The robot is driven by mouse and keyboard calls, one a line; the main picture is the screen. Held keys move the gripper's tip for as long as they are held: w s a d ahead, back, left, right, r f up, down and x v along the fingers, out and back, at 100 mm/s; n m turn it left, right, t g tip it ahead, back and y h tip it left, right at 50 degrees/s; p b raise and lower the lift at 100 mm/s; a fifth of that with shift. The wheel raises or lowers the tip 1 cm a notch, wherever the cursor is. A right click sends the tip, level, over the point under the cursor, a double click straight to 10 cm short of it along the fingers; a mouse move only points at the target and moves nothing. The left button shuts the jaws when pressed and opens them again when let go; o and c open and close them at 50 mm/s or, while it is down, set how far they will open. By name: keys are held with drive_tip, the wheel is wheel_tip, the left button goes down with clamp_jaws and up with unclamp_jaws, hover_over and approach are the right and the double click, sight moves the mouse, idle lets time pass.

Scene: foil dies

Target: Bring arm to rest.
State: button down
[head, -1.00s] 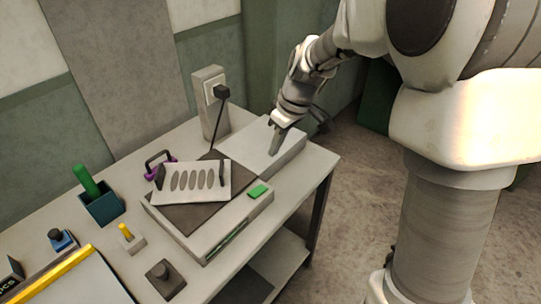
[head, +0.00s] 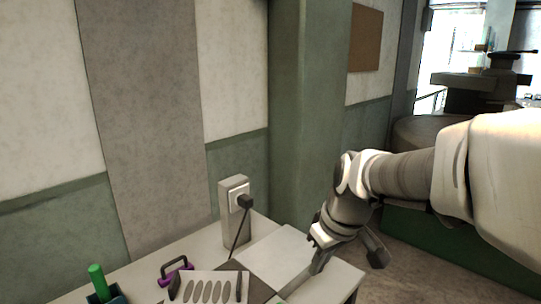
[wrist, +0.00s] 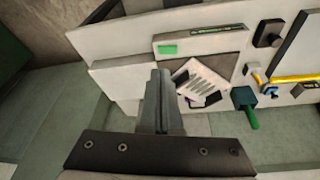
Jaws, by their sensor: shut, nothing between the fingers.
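My gripper (head: 316,268) hangs at the end of my bent arm in the head view, by the pale flat box at the right end of the bench. In the wrist view its two fingers (wrist: 161,92) are together, with nothing between them. There the fingers overlap part of the pale box (wrist: 122,78) and the bench edge. I cannot tell how high the gripper is above the box.
The bench holds a slotted plate (head: 208,287) with black handles, a purple-based handle (head: 176,271) and a green-handled tool (head: 97,276) in a dark cup. A grey socket post (head: 231,213) with a plugged cable stands behind. Walls rise behind the bench.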

drive_tip(key=s+d+r+m+t+h, duration=0.1)
drive_tip(key=s+d+m, duration=0.1)
drive_tip(key=s, duration=0.5)
drive_tip(key=s+d+r+m+t, duration=0.1)
drive_tip(key=s+m, duration=0.3)
drive_tip(key=s, duration=0.4)
drive_tip(key=shift+s+d+r+h, duration=0.15)
drive_tip(key=shift+d+r+h, duration=0.25)
drive_tip(key=shift+d+r, duration=0.35)
